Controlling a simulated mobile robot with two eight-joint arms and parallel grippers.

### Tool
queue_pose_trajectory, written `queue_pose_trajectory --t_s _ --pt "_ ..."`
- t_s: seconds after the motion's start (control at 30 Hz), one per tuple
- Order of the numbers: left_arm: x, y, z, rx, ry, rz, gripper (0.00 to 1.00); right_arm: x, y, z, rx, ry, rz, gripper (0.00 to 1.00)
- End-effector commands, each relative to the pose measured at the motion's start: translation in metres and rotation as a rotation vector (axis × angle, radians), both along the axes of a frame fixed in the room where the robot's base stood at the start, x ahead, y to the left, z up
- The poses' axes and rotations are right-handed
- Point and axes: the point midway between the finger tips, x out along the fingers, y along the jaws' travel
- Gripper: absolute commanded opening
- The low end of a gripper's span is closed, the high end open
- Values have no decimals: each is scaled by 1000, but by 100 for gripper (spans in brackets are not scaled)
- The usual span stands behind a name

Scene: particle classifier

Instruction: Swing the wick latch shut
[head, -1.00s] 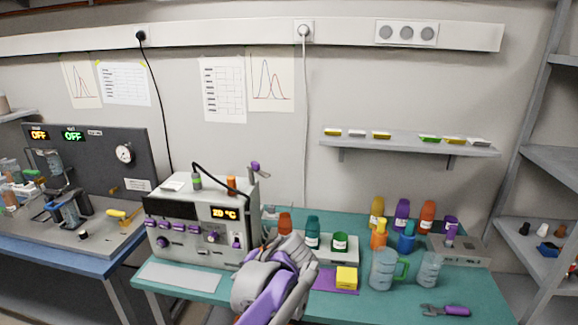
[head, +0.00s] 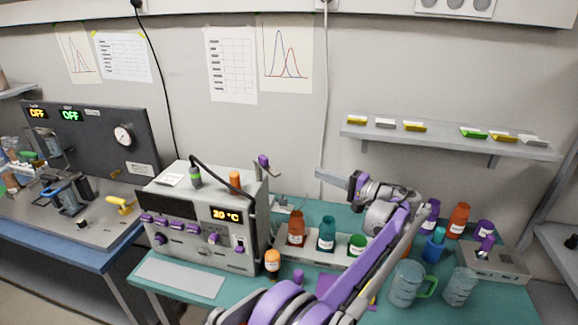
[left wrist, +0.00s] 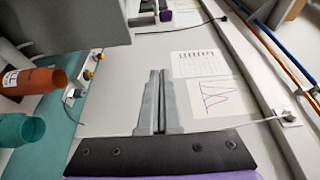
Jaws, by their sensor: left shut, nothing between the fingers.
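A grey machine (head: 200,222) with a lit temperature display stands on the teal bench. A purple-knobbed lever (head: 264,163), which looks like the wick latch, sticks out at its upper right side. A purple piece, probably the same lever, shows at the top of the left wrist view (left wrist: 166,15). My left gripper (head: 319,174) is shut and empty. It is above the bench, right of the lever, fingers pointing left toward it with a clear gap. Its closed fingers also show in the left wrist view (left wrist: 158,75). My right gripper is out of view.
Below my left gripper, an orange-brown bottle (head: 296,228), a teal bottle (head: 326,234) and a green-topped jar (head: 357,244) stand on a rack. A wall shelf (head: 450,138) is above right. Beakers stand at the bench's right. Air between gripper and lever looks clear.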

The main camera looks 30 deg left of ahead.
Motion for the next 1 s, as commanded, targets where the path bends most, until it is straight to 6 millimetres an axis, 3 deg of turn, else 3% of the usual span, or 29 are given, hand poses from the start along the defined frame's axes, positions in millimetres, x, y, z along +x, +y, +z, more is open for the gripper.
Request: queue_pose_trajectory --t_s 0.37,0.47,0.83,1.0 --pt "1 8 0 -2 0 1 0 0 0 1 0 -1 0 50" --pt "3 22 0 -2 0 2 0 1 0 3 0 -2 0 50" --pt "14 100 2 -2 0 2 0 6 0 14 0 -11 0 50" --pt "-7 108 0 -3 1 0 0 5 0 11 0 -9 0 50"
